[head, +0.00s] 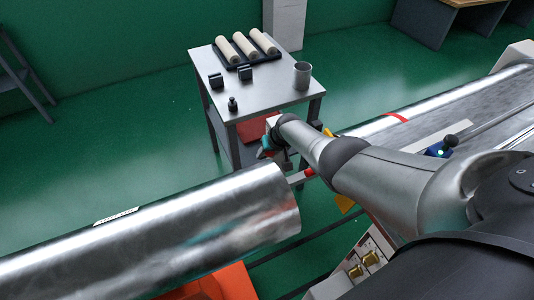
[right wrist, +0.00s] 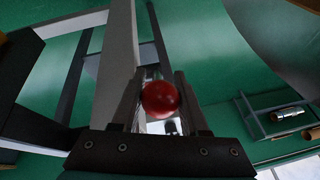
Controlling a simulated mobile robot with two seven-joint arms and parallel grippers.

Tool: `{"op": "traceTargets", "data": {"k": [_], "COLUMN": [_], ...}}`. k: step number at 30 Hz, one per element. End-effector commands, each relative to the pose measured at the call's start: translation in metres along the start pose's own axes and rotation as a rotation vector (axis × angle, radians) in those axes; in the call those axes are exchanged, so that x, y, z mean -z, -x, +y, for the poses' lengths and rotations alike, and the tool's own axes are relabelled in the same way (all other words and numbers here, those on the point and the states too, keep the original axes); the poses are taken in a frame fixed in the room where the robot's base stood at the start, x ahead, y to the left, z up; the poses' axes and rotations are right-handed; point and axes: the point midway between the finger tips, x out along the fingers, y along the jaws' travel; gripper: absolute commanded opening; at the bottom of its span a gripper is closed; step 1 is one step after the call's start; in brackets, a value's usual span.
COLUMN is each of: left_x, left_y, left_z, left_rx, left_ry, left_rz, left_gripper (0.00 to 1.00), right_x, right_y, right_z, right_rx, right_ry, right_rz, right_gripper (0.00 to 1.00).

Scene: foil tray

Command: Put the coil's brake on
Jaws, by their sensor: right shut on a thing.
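The coil (head: 190,215) is a large shiny foil roll lying across the lower left of the head view. My right gripper (head: 283,160) is just beyond the coil's right end, partly hidden by my own arm. In the right wrist view, a red ball knob (right wrist: 161,99) sits between the two fingers of my right gripper (right wrist: 160,100), which is shut on it. The knob looks like a brake lever's end; its mount is hidden. A pale bar with a red part (head: 309,172) shows beside the gripper in the head view. My left gripper is not in view.
A grey table (head: 265,95) behind the gripper holds cream rolls (head: 244,45), dark blocks and a metal cup (head: 302,76). A foil line (head: 480,95) runs along the right. An orange stand (head: 225,285) is below the coil.

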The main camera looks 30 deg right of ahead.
Motion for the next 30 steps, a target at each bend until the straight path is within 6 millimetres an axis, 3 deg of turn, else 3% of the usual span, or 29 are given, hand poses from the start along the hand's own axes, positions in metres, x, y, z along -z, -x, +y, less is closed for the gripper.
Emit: {"op": "traceTargets", "data": {"k": [13,25,26,30], "left_x": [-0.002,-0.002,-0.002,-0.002], "left_y": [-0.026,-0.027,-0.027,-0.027], "left_z": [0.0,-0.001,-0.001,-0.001], "left_rx": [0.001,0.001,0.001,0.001], "left_ry": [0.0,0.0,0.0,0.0], "left_rz": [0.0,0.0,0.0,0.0], "left_gripper": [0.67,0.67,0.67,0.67], "right_x": [0.007,0.009,0.009,0.009], "right_y": [-0.002,0.001,0.001,0.002], "right_z": [-0.003,-0.003,-0.003,-0.003], "right_rx": [-0.024,-0.031,-0.031,-0.031], "right_ry": [-0.009,-0.012,-0.012,-0.012], "right_rz": [-0.1,-0.123,-0.123,-0.121], "right_gripper": [0.0,0.0,0.47,0.63]}}
